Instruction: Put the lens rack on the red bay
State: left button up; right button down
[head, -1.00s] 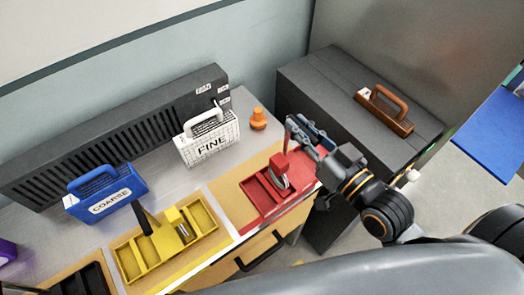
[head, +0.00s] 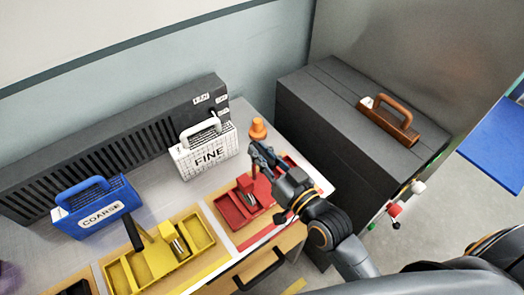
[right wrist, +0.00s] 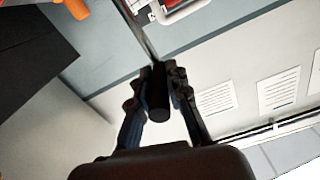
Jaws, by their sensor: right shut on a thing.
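The red bay (head: 234,213) is a shallow red tray on the worktop, with a red block in it. My right gripper (head: 262,158) is over its far side and shut on a dark cylindrical handle (right wrist: 157,98), which sits between the fingers in the right wrist view. It looks like a lever such as the yellow bay has, but where it joins is hidden. A brown rack with a handle (head: 389,118) sits on the black cabinet. I cannot tell for sure which piece is the lens rack. My left gripper is not in view.
A white FINE module (head: 207,158), a blue COARSE module (head: 100,214) and an orange knob-like piece (head: 258,131) stand behind the bays. The yellow bay (head: 122,277) with its black lever (head: 133,232) is left of the red bay. The black cabinet (head: 330,150) stands at right.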

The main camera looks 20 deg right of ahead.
jog(key=c, duration=1.3)
grip_release()
jog(key=shift+f, duration=0.1)
jog(key=shift+s, duration=0.3)
jog(key=b+v, duration=0.3)
jog(key=v, duration=0.8)
jog(key=shift+s+d, duration=0.15)
jog(key=shift+s, duration=0.1)
